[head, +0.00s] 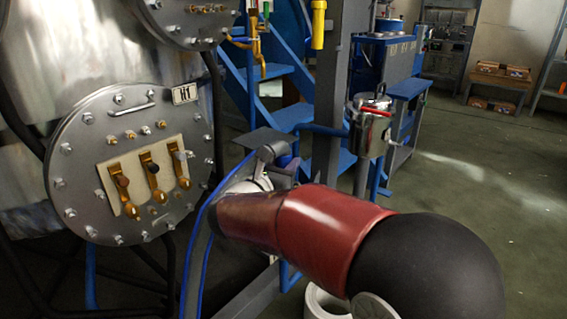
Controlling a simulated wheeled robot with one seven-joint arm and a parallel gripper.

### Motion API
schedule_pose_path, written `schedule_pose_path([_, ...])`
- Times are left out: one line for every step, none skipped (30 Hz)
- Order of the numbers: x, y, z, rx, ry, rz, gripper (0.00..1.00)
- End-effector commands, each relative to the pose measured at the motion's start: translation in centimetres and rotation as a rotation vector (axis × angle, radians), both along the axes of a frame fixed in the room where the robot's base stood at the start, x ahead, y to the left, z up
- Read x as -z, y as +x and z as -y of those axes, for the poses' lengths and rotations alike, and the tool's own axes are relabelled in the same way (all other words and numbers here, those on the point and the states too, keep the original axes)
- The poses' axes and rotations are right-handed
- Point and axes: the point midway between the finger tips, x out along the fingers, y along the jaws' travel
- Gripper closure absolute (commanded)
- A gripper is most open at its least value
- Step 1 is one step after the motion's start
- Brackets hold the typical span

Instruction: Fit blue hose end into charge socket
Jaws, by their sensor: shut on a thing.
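My gripper (279,161) is at the end of my red and black arm, in the middle of the head view, right of the round bolted flange. It is shut on the end of the blue hose (190,245), which is mostly hidden by the fingers and a grey plate. The hose arcs from the gripper down and left past the flange. The flange (77,205) carries a pale plate (108,180) with three brass fittings (152,172) side by side. I cannot tell which fitting, if any, is the charge socket. The gripper is apart from these fittings.
A tag marked H1 (185,94) sits above the flange. Dark pipes (214,110) run beside the vessel. Blue stairs (280,75), a grey post (333,85) and a steel pot (370,125) stand behind my gripper. Open floor (470,180) lies at the right.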

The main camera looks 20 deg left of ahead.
Motion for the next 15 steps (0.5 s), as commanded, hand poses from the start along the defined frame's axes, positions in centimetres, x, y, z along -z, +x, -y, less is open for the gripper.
schedule_pose_path([0.13,0.00,0.01,0.000,0.001,0.002,1.00])
schedule_pose_path([0.20,0.00,0.01,0.000,0.001,0.002,1.00])
schedule_pose_path([0.30,0.00,0.01,0.000,0.001,0.002,1.00])
schedule_pose_path([0.37,0.00,0.01,0.000,0.001,0.002,1.00])
schedule_pose_path([0.44,0.00,0.01,0.000,0.001,0.002,1.00])
schedule_pose_path([0.53,0.00,0.01,0.000,0.001,0.002,1.00])
schedule_pose_path([0.51,0.00,0.01,0.000,0.001,0.002,0.67])
schedule_pose_path([0.44,0.00,0.01,0.000,0.001,0.002,0.63])
schedule_pose_path([0.43,0.00,0.01,0.000,0.001,0.002,0.57])
schedule_pose_path([0.44,0.00,0.00,0.000,0.001,0.002,0.54])
schedule_pose_path([0.45,0.00,0.00,0.000,0.001,0.002,0.50])
schedule_pose_path([0.46,0.00,0.00,0.000,0.001,0.001,0.44])
schedule_pose_path([0.47,0.00,0.00,0.000,0.001,0.001,0.43])
schedule_pose_path([0.47,0.00,0.00,0.000,0.001,0.001,0.43])
schedule_pose_path([0.48,0.00,0.00,0.000,0.001,0.001,0.43])
